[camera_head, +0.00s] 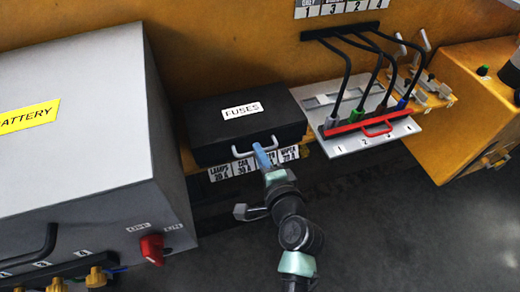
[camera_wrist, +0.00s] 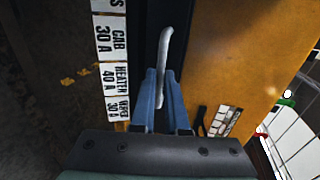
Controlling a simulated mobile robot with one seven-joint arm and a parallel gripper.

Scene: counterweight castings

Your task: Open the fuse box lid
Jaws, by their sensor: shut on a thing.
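The fuse box is a black box with a white FUSES label, and its lid (camera_head: 225,112) looks closed in the head view. A light grey bar handle (camera_head: 243,151) runs along its front edge. The fingers hide part of the handle.
A grey battery box (camera_head: 90,130) with a red switch (camera_head: 152,248) stands at left. White fuse labels (camera_head: 240,168) sit under the fuse box. At right are a grey plate (camera_head: 390,133) with a red handle and black cables, and an orange box (camera_head: 470,110). Floor in front is clear.

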